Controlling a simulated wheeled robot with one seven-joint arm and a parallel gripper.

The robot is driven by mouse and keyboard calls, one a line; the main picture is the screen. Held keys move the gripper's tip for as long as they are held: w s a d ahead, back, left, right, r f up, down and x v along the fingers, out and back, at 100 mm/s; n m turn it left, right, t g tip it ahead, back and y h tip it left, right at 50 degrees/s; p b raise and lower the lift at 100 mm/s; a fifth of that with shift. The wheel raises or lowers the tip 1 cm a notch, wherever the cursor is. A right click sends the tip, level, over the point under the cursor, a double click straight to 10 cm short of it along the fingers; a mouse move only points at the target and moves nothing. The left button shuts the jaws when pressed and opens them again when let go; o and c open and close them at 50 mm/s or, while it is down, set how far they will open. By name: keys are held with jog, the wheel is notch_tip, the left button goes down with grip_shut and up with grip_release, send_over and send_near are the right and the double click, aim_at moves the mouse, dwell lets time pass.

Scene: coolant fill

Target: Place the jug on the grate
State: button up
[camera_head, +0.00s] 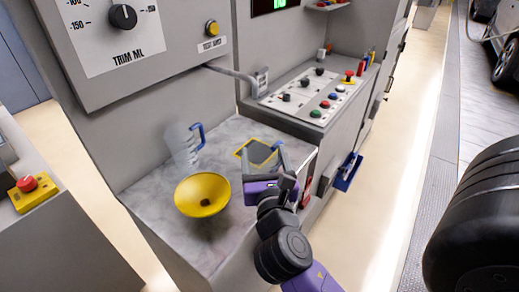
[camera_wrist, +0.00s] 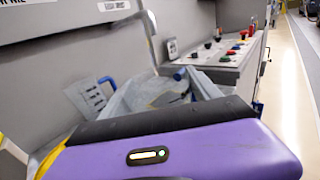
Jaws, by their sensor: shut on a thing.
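The jug (camera_head: 183,147) is pale and translucent with a blue handle. It stands on the counter behind the yellow funnel, to the left of my gripper and apart from it. It also shows left of centre in the wrist view (camera_wrist: 88,98). The grate (camera_head: 259,151) is a dark square with a yellow border, set in the counter top right of the jug and partly hidden by my gripper. My gripper (camera_head: 264,150) is over the grate's near side, its fingers apart. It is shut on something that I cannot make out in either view.
The yellow funnel (camera_head: 202,188) is close left of my gripper. A spout (camera_head: 228,72) reaches out above the back of the counter (camera_head: 160,190). A button panel (camera_head: 310,98) is behind the grate. A blue holder (camera_head: 347,172) hangs on the cabinet's right side.

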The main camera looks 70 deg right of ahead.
jog(key=shift+w+d+r, duration=0.1)
jog(key=shift+d+r, duration=0.05)
jog(key=shift+r, duration=0.35)
jog(key=f+x, duration=0.3)
jog(key=x, duration=1.5)
jog(key=shift+p, duration=0.45)
jog(key=shift+w+f, duration=0.15)
jog(key=shift+f, duration=0.05)
jog(key=o, duration=1.6)
jog(key=shift+f, duration=0.1)
jog(key=shift+c, duration=0.2)
